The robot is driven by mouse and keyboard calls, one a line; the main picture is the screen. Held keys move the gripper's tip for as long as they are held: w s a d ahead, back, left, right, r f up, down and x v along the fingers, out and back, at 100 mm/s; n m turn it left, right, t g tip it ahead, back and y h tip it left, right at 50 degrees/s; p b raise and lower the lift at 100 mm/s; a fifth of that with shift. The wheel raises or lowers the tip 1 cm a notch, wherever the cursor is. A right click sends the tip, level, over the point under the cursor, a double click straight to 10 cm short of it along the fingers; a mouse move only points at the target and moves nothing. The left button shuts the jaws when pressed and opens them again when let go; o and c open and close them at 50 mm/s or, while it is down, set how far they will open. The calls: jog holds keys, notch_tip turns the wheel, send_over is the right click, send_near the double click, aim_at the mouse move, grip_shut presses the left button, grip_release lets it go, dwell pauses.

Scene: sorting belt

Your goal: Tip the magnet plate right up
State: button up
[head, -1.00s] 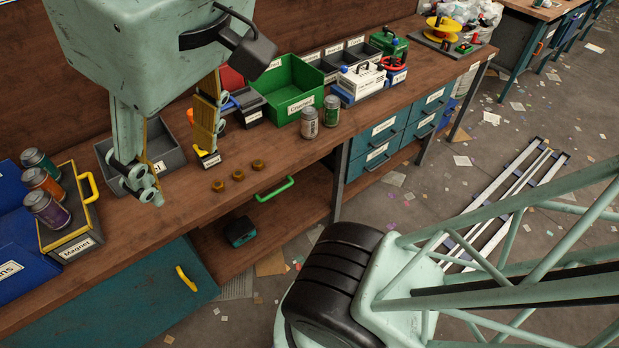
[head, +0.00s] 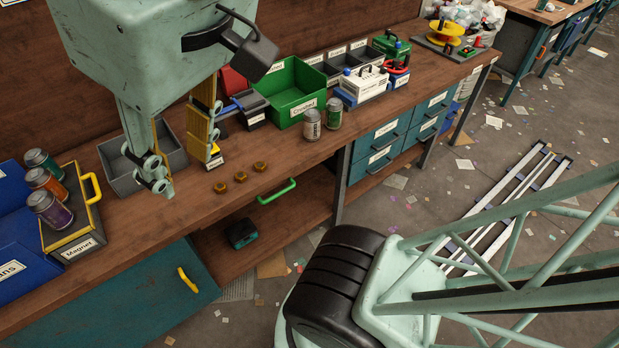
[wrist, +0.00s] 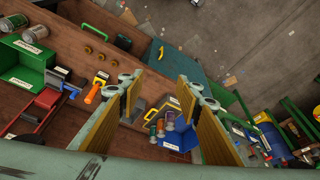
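The magnet plate (head: 84,233), a grey, yellow-edged box labelled "Magnet" with a yellow handle (head: 93,187), lies at the left of the bench. Three cans (head: 48,188) in green, orange and purple rest on it. In the wrist view the handle (wrist: 174,101) and the cans (wrist: 160,126) show between and beyond my fingers. My gripper (head: 182,168) is open and empty above the bench, to the right of the plate and apart from it. Its yellow-lined fingers are spread wide in the wrist view (wrist: 163,84). Whether the plate is hinged cannot be seen.
A grey bin (head: 118,186) stands behind my gripper. Blue bins (head: 20,268) sit left of the plate. Several brass nuts (head: 240,176) lie near the bench's front edge. A green bin (head: 306,112) and two cans (head: 312,125) stand to the right.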

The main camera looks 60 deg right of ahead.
jog(key=shift+w, duration=0.5)
jog(key=shift+c, duration=1.3)
jog(key=m+g+y+p, duration=0.2)
jog(key=m+g+p, duration=0.1)
jog(key=m, duration=0.2)
send_over(95, 184)
jog(key=d, duration=0.3)
notch_tip(95, 184, down, 27)
jog(key=shift+s+a+r, duration=0.15)
jog(key=shift+s+r, duration=0.05)
jog(key=shift+s, duration=0.25)
jog(key=shift+f, duration=0.1)
jog(key=shift+w+a+f+b, duration=0.15)
jog(key=shift+a+f, duration=0.25)
jog(key=shift+f, duration=1.8)
jog(key=shift+w+a+f+b, duration=0.15)
jog(key=shift+a+f, duration=0.2)
jog(key=shift+f, duration=1.9)
jog(key=shift+w+a+f+b, duration=0.15)
jog(key=shift+a+f, duration=0.25)
jog(key=shift+f, duration=1.8)
jog(key=shift+c, duration=0.7)
